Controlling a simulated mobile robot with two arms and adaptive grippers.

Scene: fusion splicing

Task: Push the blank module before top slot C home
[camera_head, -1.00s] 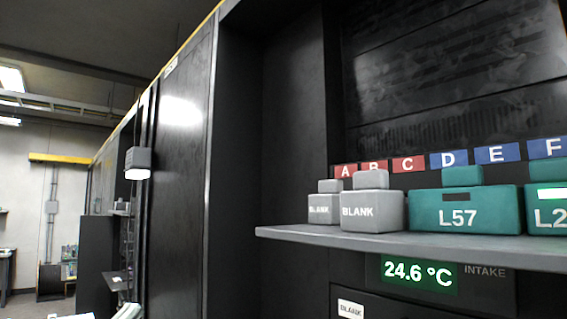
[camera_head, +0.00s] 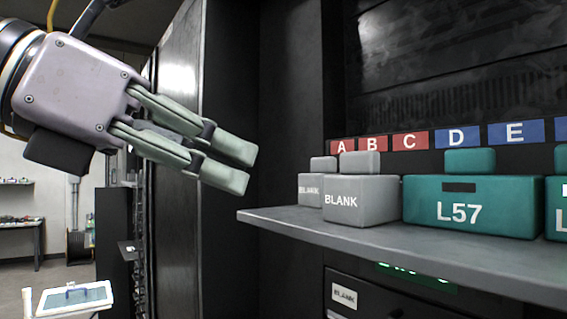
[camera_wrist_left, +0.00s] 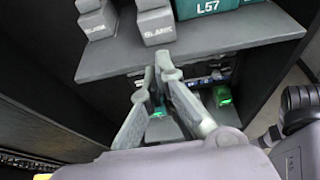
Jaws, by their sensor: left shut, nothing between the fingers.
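Two grey blank modules stand upright on the shelf, a nearer one (camera_head: 347,211) and a farther one (camera_head: 309,190) partly hidden behind it. The slot labels A, B and C are red; label C (camera_head: 409,141) shows above and right of the nearer blank. In the left wrist view the nearer blank (camera_wrist_left: 157,27) sits closer to the shelf's front edge than the other blank (camera_wrist_left: 97,20). My left gripper (camera_head: 240,167) is shut and empty, in the air left of the shelf and apart from both blanks. My right gripper is not in view.
A teal module marked L57 (camera_head: 475,208) stands right of the nearer blank, with another teal one (camera_head: 557,212) cut off at the picture's edge. The grey shelf (camera_head: 300,228) has a bare front strip. A dark cabinet side (camera_head: 228,150) rises behind my left gripper.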

